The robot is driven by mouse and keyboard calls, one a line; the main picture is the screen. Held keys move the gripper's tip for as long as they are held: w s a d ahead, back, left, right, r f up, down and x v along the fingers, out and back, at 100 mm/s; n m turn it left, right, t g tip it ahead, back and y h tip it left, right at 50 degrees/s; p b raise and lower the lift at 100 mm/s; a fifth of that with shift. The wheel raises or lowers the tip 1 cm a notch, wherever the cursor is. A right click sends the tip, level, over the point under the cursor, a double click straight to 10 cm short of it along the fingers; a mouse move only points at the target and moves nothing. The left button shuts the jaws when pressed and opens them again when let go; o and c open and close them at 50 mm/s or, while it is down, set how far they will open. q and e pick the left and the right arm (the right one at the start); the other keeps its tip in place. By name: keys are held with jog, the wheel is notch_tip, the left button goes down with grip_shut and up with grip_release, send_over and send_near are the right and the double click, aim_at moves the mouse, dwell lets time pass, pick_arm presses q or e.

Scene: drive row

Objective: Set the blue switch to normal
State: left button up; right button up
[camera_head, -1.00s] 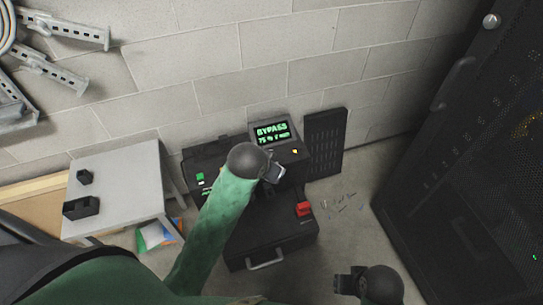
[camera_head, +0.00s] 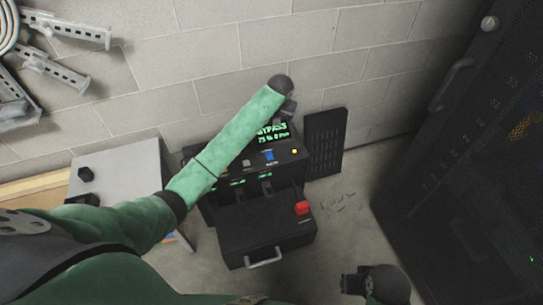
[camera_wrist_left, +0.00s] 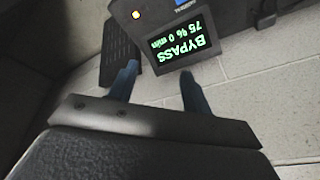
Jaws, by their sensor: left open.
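The blue switch (camera_head: 269,156) is on the front panel of the black power unit (camera_head: 292,154), just below its screen (camera_head: 270,134). The green text on the screen reads BYPASS and 75 %, clearer in the left wrist view (camera_wrist_left: 180,42). A bit of blue, perhaps the switch, shows at the top edge of that view. My left gripper (camera_head: 288,108) is above and behind the screen, apart from the switch. In the left wrist view its two fingers (camera_wrist_left: 159,69) are spread and empty. My right gripper (camera_head: 350,284) is low, in front of the unit; its jaws are unclear.
A black drawer box with a red connector (camera_head: 303,208) sticks out below the panel. A grey table (camera_head: 120,165) stands left, a dark rack (camera_head: 465,160) right. The block wall is close behind.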

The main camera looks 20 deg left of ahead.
aim_at(271, 159)
pick_arm(q)
jog(key=s+a+f+n+g, duration=0.1)
jog(key=f+n, duration=0.1)
jog(key=f, duration=0.3)
jog(key=s+a+f+n+g, duration=0.1)
jog(key=f+n, duration=0.2)
jog(key=f, duration=0.2)
jog(key=s+a+f+n+g, duration=0.1)
jog(key=f+n, duration=0.2)
jog(key=f, duration=0.3)
jog(key=shift+s+a+g, duration=0.1)
jog(key=shift+a+g, duration=0.15)
jog(key=shift+g, duration=0.05)
notch_tip(271, 159, down, 3)
jog(key=shift+r, duration=0.2)
notch_tip(271, 159, down, 3)
jog(key=shift+p, duration=0.35)
jog(key=shift+f, duration=0.55)
pick_arm(e)
jog(key=shift+d+f, duration=0.5)
jog(key=shift+d, duration=0.05)
